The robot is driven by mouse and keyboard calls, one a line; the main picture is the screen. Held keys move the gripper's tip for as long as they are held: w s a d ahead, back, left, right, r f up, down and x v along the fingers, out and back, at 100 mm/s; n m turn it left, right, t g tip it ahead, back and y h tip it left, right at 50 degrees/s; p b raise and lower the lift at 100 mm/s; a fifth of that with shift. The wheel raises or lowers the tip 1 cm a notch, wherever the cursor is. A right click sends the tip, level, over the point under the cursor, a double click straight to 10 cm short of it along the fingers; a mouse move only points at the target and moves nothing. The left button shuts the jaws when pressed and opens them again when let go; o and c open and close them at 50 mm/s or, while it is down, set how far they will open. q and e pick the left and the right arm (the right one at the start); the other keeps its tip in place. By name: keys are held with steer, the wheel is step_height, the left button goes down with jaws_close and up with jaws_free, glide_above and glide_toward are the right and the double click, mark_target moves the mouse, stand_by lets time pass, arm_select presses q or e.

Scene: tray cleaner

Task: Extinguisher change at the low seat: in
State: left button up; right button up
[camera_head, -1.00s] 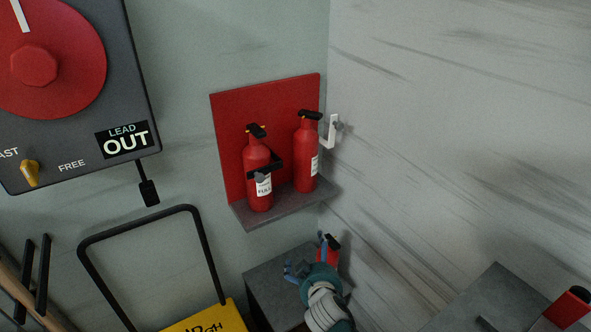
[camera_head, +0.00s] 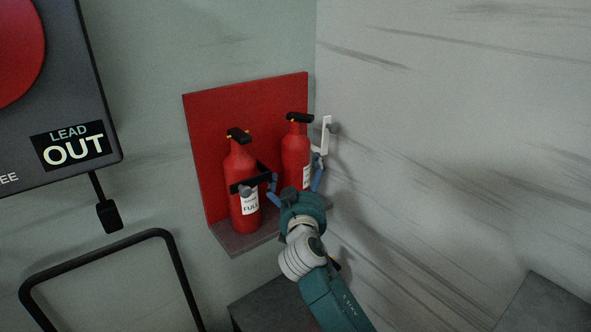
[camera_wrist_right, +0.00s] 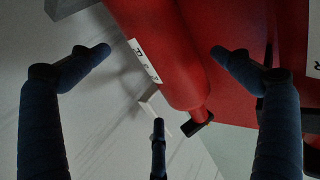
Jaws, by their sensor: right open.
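Two red extinguishers stand upright on a grey wall shelf (camera_head: 232,246) with a red backboard (camera_head: 215,110). The left extinguisher (camera_head: 238,170) has a black bracket across its front and a label reading FULL. The right extinguisher (camera_head: 295,150) has a black top and a partly hidden label. My right gripper (camera_head: 296,176) is open in front of the right extinguisher, its fingers spread toward either side. In the right wrist view, a red extinguisher body (camera_wrist_right: 170,50) lies between and beyond the open fingers (camera_wrist_right: 161,51); contact cannot be told. My left gripper is not in view.
A white wall bracket (camera_head: 326,136) is close to the right of the right extinguisher. A grey block (camera_head: 262,305) is below the shelf, partly behind my arm. A black tubular frame (camera_head: 100,250) and a LEAD OUT panel (camera_head: 105,150) are at left.

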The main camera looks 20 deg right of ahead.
mark_target(301, 170)
steer(key=x, duration=0.4)
steer(key=shift+w+a, duration=0.1)
steer(key=c, duration=1.5)
steer(key=shift+r, duration=0.5)
steer(key=c, duration=0.3)
steer(key=shift+w+f, duration=0.1)
steer(key=shift+c, duration=0.2)
